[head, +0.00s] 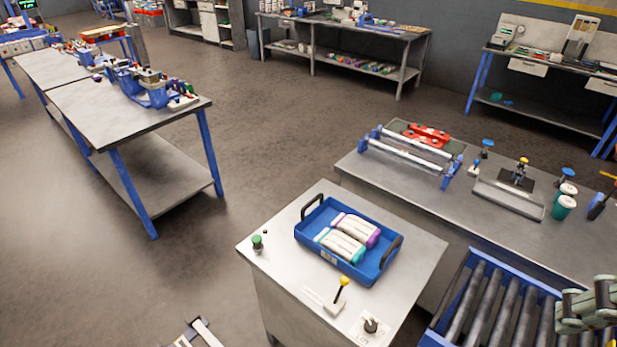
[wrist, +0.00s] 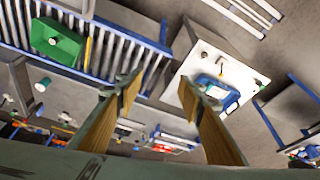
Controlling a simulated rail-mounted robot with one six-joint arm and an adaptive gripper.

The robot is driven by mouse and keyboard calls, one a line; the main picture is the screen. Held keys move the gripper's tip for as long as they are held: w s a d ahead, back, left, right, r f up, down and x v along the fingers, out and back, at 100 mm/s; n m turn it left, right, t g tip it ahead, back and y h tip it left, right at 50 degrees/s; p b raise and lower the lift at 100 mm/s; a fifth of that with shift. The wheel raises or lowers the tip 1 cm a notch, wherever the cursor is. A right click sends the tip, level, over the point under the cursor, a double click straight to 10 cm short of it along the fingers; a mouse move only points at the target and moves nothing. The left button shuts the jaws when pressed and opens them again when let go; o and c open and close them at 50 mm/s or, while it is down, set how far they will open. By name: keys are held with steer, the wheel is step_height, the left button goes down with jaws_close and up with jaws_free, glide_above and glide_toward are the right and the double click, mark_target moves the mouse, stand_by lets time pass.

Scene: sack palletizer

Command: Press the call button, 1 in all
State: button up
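A green round-topped button (head: 257,242) stands at the left corner of the grey cabinet top (head: 290,275) in the head view; it looks like the call button, though no label is readable. In the head view only a grey-green jointed part of mine shows at the lower right edge.
A workbench (head: 400,190) stands behind.

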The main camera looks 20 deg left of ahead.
jaws_close()
stand_by(1.4)
